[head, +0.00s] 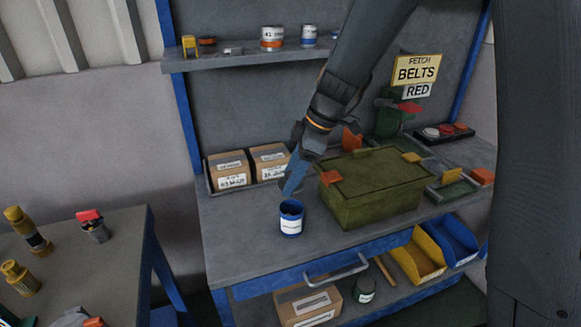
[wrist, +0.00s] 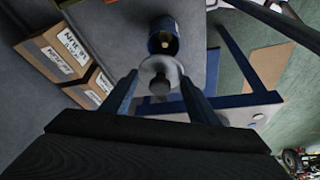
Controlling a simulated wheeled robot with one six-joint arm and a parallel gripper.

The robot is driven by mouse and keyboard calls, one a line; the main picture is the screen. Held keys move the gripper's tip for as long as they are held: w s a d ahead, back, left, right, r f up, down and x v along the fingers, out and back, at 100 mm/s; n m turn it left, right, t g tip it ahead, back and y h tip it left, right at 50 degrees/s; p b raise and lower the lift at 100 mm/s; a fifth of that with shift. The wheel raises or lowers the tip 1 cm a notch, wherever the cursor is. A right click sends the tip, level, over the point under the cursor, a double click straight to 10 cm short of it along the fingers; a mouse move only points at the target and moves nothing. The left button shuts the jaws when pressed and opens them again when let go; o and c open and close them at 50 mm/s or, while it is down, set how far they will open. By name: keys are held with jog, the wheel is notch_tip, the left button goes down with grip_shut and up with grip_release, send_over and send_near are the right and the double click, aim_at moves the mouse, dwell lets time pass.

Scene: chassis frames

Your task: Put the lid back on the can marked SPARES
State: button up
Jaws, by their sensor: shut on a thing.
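The small blue can (head: 291,221) stands upright and open on the workbench, with a pale label whose lettering is too small to read. The wrist view also shows the can (wrist: 163,24), its open mouth holding something small and yellowish. My gripper (head: 292,187) is just above the can in the head view. In the wrist view my gripper (wrist: 160,90) is shut on the round grey lid (wrist: 159,68), which has a dark knob. The lid is apart from the can's mouth as far as I can tell, overlapping its near edge in that view.
A large olive box (head: 372,205) stands close right of the can on the workbench (head: 240,240). Two cardboard boxes (head: 229,172) sit in a tray behind, at left. A shelf (head: 225,62) runs above. The bench's front left is clear.

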jog(key=shift+f+b, duration=1.1)
jog(key=shift+f, duration=1.2)
jog(key=shift+f+b, duration=0.9)
jog(key=shift+b, duration=0.1)
jog(key=shift+b, duration=0.6)
jog(key=shift+f+b, duration=0.15)
jog(key=shift+b, duration=0.6)
dwell(0.7)
jog(key=o, duration=1.6)
jog(key=shift+d, duration=0.1)
jog(key=shift+r+p, duration=1.85)
jog(key=shift+r, duration=1.7)
